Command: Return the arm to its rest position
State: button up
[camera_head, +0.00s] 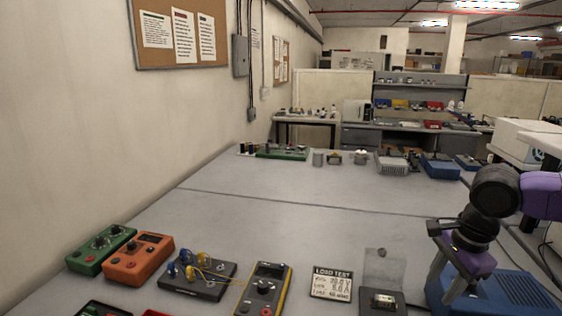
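My gripper (443,286) is at the lower right, at the end of my purple and black arm, pointing down. Its two grey fingers stand apart, and I see nothing held between them. It is in front of a blue instrument case (505,290) in the picture; I cannot tell its exact height above the table. To its left is a small dark tray (368,308) with a raised grey lid (383,268). A small metallic cylinder (384,300) lies in the tray, apart from the gripper.
The grey table (290,222) is clear in its middle. Along the front are green (100,250) and orange (138,259) boxes, a wired board (198,276), a yellow-edged meter (267,287) and a load test card (331,283). White equipment (525,140) stands at right.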

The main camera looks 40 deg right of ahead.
jog(key=w+a+r+n+t+y, duration=0.1)
jog(key=w+a+r+n+t, duration=0.5)
jog(key=w, duration=0.5)
jog(key=w+a+r+n+t+y, duration=0.2)
jog(key=w+a+r+n+t, duration=0.2)
jog(key=w+a+r+n, duration=0.45)
jog(key=w+a+r+n+t+y, duration=0.2)
jog(key=a+r+t, duration=0.3)
jog(key=r, duration=0.4)
jog(key=w+a+r+n+t+y, duration=0.1)
jog(key=a+r+n+t, duration=0.1)
jog(key=a+r+t, duration=0.35)
jog(key=s+a+f+m+g+h, duration=0.1)
jog(key=s+f+m+h, duration=0.4)
jog(key=s+f+h, duration=1.15)
jog(key=s+a+f+n+g+y, duration=0.3)
jog(key=s+a+f+n+y, duration=0.2)
jog(key=s+f, duration=0.5)
jog(key=s+a+f+n+g+y, duration=0.3)
jog(key=s+a+f+n+y, duration=0.2)
jog(key=s+f, duration=0.5)
jog(key=shift+s+a+y, duration=0.15)
jog(key=shift+s+y, duration=0.25)
jog(key=shift+y, duration=0.15)
